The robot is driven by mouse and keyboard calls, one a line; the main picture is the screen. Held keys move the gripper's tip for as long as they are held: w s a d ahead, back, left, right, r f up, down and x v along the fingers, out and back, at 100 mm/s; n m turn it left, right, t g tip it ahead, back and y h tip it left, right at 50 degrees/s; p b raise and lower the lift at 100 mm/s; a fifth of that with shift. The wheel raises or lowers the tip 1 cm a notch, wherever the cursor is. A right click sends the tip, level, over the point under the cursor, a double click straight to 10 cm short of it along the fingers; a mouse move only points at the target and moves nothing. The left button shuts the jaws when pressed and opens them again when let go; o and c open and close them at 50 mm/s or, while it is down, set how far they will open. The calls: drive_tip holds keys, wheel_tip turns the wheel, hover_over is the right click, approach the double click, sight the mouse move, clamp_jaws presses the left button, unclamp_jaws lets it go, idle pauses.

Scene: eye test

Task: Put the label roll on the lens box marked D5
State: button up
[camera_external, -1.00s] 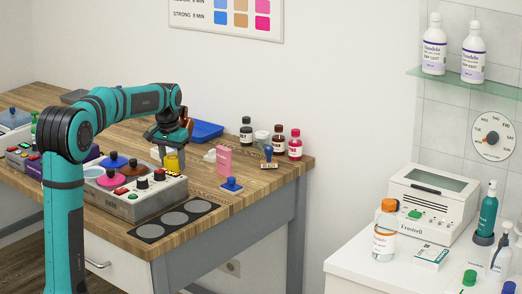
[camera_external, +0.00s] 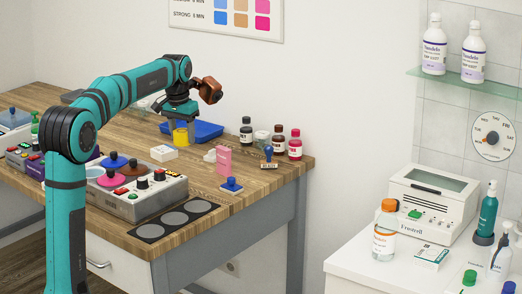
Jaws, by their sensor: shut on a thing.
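My gripper (camera_external: 180,131) points down and is shut on a small yellow round thing, which looks like the label roll (camera_external: 181,138). It holds the roll over the back of the wooden bench, in front of the blue tray. A small white box (camera_external: 164,153) lies flat on the bench, just in front and to the left of the roll in the picture. A pink box (camera_external: 224,160) stands upright to the right. The marks on the boxes are too small to read, so I cannot tell which is D5.
A grey control box (camera_external: 134,204) with knobs and coloured discs stands in front. A blue tray (camera_external: 206,131) lies behind my gripper. Small bottles (camera_external: 278,139) and stamps (camera_external: 232,185) stand to the right. The wooden bench (camera_external: 205,185) has bare room near the pink box.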

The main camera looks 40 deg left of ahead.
drive_tip(key=w+d+r+m, duration=0.1)
drive_tip(key=w+d+m, duration=0.3)
drive_tip(key=d, duration=0.7)
drive_tip(key=w+d+m, duration=0.1)
drive_tip(key=w+d, duration=0.5)
drive_tip(key=d, duration=0.4)
drive_tip(key=m+g+h, duration=0.1)
drive_tip(key=m+h, duration=0.1)
drive_tip(key=m, duration=1.1)
hover_over(434, 253)
drive_tip(key=shift+a+f, duration=0.15)
drive_tip(key=shift+f, duration=2.35)
drive_tip(key=shift+a+f, duration=0.1)
drive_tip(key=shift+f, duration=2.4)
drive_tip(key=shift+f, duration=0.1)
drive_tip(key=o, duration=1)
